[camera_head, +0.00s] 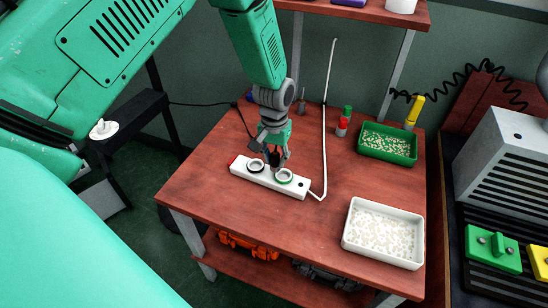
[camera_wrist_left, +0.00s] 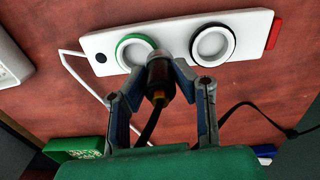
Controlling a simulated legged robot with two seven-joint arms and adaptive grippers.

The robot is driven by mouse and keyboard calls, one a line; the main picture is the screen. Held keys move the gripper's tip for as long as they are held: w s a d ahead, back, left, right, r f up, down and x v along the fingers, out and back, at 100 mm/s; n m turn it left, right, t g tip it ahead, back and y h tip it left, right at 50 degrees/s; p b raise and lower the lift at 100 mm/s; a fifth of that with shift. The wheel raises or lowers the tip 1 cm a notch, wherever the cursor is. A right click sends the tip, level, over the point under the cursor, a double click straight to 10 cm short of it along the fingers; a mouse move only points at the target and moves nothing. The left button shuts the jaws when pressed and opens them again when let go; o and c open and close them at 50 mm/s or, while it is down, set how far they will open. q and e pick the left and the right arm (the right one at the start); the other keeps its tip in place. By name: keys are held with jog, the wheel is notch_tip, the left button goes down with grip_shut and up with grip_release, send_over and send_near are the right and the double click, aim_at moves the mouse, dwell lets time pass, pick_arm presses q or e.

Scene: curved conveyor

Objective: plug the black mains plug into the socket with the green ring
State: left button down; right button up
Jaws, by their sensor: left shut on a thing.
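The white power strip (camera_head: 298,188) lies on the red-brown table. It has a green-ringed socket (camera_head: 284,176) and a black-ringed socket (camera_head: 256,166); the wrist view also shows the green ring (camera_wrist_left: 122,62) and the black ring (camera_wrist_left: 233,45). My left gripper (camera_head: 276,161) points down over the strip. In the wrist view its fingers (camera_wrist_left: 160,72) are shut on the black mains plug (camera_wrist_left: 159,72), with its black cord (camera_wrist_left: 150,128) trailing away. The plug overlaps the green ring's inner edge in that view, toward the black-ringed socket. Its tip is hidden, so contact with the strip is unclear. My right gripper is out of view.
The strip's white cable (camera_head: 325,130) runs up the table. The table's front left is clear.

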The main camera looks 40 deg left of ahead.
pick_arm(q)
jog(key=shift+d+r, duration=0.2)
jog(key=shift+d, duration=0.55)
jog(key=shift+d+r, duration=0.15)
jog(key=shift+d, duration=0.6)
jog(key=shift+a+f, duration=0.2)
jog(key=shift+a, duration=0.1)
jog(key=shift+a+f+p, duration=0.1)
jog(key=shift+p, duration=0.2)
jog(key=shift+d, duration=0.55)
jog(key=shift+d+r, duration=0.25)
jog(key=shift+d, duration=0.7)
jog(key=shift+a+f, duration=0.25)
jog(key=shift+a, duration=0.55)
jog(key=shift+d+r+p, duration=0.2)
jog(key=shift+d+p, duration=0.2)
jog(key=shift+a+f, duration=0.3)
jog(key=shift+a, duration=0.25)
jog(key=shift+d+f+b, duration=0.4)
jog(key=shift+f+b, duration=0.05)
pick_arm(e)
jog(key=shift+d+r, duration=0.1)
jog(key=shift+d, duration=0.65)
pick_arm(q)
jog(key=shift+r, duration=0.15)
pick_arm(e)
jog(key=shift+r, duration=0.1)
